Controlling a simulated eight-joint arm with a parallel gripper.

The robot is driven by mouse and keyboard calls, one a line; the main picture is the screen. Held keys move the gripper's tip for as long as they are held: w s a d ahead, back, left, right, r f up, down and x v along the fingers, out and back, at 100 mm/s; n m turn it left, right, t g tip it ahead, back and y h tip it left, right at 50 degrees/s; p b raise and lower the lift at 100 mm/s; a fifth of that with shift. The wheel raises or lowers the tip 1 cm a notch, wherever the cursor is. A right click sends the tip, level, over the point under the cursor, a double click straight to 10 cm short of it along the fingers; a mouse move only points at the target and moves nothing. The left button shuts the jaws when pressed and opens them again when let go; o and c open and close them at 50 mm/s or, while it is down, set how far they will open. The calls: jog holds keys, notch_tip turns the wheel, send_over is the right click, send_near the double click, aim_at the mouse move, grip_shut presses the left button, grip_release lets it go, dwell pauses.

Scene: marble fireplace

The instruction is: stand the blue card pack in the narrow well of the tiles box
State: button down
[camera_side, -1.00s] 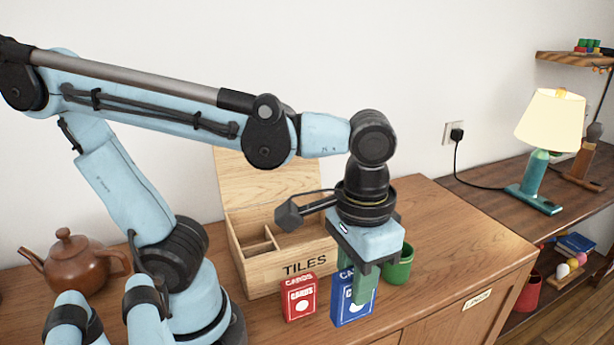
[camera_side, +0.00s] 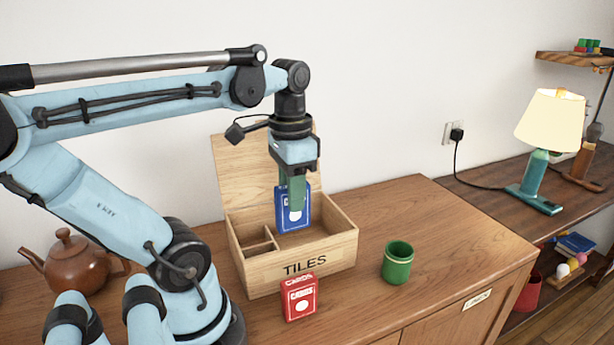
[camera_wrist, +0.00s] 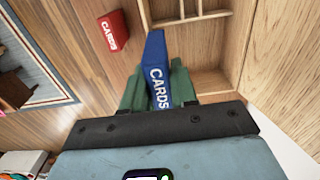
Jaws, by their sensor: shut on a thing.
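The blue card pack (camera_side: 281,217) is upright in my gripper (camera_side: 292,200), whose green fingers are shut on it. In the side view it hangs over the tiles box (camera_side: 316,263), in front of the box's open interior. In the wrist view the blue pack (camera_wrist: 155,66) sits between the fingers of my gripper (camera_wrist: 157,88), and box compartments show beyond it. The box has its lid (camera_side: 243,180) raised at the back. Small divided compartments (camera_side: 256,243) lie on its left, and a larger space lies on the right. I cannot tell the pack's exact height above the floor.
A red card pack (camera_side: 300,298) stands in front of the box; it also shows in the wrist view (camera_wrist: 113,31). A green cup (camera_side: 397,263) stands to the right. A brown teapot (camera_side: 72,262) is at the left.

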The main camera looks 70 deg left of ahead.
jog(key=s+a, duration=0.6)
jog(key=a, duration=0.1)
notch_tip(320, 180, down, 8)
jog(key=shift+w+d, duration=0.2)
jog(key=shift+d, duration=0.05)
dwell(0.4)
jog(key=shift+f, duration=1.8)
dwell(1.1)
jog(key=shift+f, duration=0.3)
jog(key=c, duration=0.8)
grip_release()
